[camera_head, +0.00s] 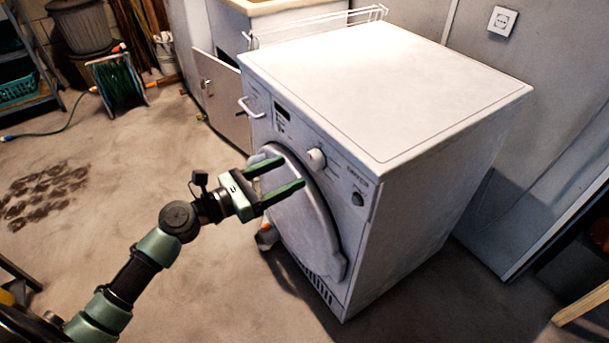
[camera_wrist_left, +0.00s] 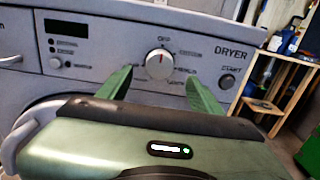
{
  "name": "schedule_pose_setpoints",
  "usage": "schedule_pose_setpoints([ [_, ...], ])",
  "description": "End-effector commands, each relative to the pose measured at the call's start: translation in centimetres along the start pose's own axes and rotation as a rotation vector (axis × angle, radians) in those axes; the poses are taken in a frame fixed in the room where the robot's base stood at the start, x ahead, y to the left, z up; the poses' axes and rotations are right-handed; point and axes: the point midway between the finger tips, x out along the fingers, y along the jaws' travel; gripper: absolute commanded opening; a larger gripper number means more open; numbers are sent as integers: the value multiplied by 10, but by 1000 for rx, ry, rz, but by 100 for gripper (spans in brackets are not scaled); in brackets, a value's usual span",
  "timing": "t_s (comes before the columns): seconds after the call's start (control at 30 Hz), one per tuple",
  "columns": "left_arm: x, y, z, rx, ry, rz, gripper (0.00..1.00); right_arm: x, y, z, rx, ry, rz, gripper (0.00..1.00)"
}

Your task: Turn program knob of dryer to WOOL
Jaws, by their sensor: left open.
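The white dryer (camera_head: 400,85) stands in the middle of the head view, its front panel facing left. Its program knob (camera_head: 316,157) is a round white dial on that panel. In the left wrist view the knob (camera_wrist_left: 160,63) has a red mark pointing up toward OFF. My left gripper (camera_head: 285,174) is open and empty in front of the dryer door, apart from the knob. In the left wrist view its two green fingers reach toward the panel on either side below the knob. Some labels around the knob are hidden by the fingers. My right gripper is not in view.
The dryer's round door (camera_head: 300,225) lies below the panel. A start button (camera_wrist_left: 227,81) is right of the knob. A white wire rack (camera_head: 320,22) stands behind the dryer. A green hose reel (camera_head: 118,82) is at the far left.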

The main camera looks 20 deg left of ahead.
Motion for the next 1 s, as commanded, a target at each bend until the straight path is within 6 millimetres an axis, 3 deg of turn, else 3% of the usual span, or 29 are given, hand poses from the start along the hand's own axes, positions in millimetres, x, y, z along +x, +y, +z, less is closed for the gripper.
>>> schedule_pose_setpoints([
  [0.3, 50, 1, 1, 2, -1, 2, 65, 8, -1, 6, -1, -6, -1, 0],
  [0.7, 61, 0, -1, 4, 3, 2, 65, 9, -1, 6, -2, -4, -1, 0],
  [0.73, 61, 0, -1, 4, 3, 2, 63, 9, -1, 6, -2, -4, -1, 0],
  [0.93, 60, 0, -1, 5, 2, 2, 7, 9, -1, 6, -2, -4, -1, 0],
  [1.0, 60, 0, -1, 5, 2, 3, 3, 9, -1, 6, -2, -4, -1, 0],
])
